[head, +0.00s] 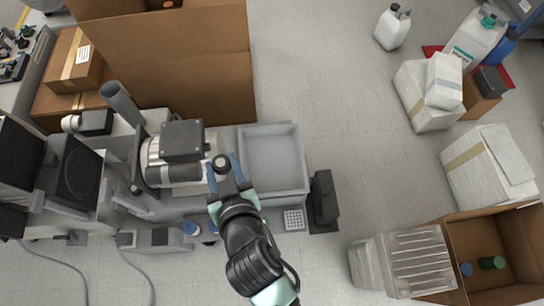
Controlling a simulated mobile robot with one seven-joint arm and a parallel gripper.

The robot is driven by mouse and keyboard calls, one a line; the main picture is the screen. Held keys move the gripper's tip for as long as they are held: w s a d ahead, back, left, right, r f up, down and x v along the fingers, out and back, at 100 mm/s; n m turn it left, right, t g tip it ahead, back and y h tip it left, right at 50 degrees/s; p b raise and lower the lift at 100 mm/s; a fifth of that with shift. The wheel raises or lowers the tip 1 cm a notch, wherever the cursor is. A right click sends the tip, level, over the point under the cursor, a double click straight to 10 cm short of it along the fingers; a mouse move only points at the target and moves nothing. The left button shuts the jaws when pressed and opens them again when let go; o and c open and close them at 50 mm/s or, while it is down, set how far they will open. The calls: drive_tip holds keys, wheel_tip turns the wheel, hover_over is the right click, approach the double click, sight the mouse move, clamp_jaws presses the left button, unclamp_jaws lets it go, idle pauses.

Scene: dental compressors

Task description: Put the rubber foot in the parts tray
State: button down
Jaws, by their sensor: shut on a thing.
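My gripper (224,168) points away from me, with its two blue fingers just left of the grey tray. It is shut on the rubber foot (220,162), a small dark round piece showing between the fingertips. The foot is beside the motor of the compressor, and I cannot tell its exact height. The parts tray (298,160) is a shallow grey rectangular tray on the bench, right of my gripper. Its visible inside looks empty.
A compressor with a silver motor (180,155) stands close left of my gripper. A black object (323,200) and a small white grid block (294,220) are near the tray's front right. A large cardboard box (175,70) stands behind.

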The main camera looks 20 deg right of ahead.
drive_tip(key=w+d+f+m+h+b, duration=0.1)
drive_tip(key=w+f+b, duration=0.1)
drive_tip(key=f+b, duration=0.45)
drive_tip(key=w+d+f+m+h+b, duration=0.1)
drive_tip(key=d+f+h+b, duration=0.1)
drive_tip(key=f+b, duration=0.4)
drive_tip(key=w+d+f+m+g+h+b, duration=0.1)
drive_tip(key=w+d+f+m+h+b, duration=0.15)
drive_tip(key=d, duration=0.25)
drive_tip(key=w+d+f+m+g+h+b, duration=0.2)
drive_tip(key=w+d+f+m+b, duration=0.15)
drive_tip(key=d, duration=0.25)
drive_tip(key=f+b, duration=0.1)
drive_tip(key=f, duration=0.2)
drive_tip(key=f+b, duration=0.4)
drive_tip(key=f, duration=0.1)
drive_tip(key=shift+w+a+f, duration=0.1)
drive_tip(key=shift+w+f, duration=0.25)
drive_tip(key=shift+f, duration=0.15)
drive_tip(key=shift+c, duration=1.9)
unclamp_jaws()
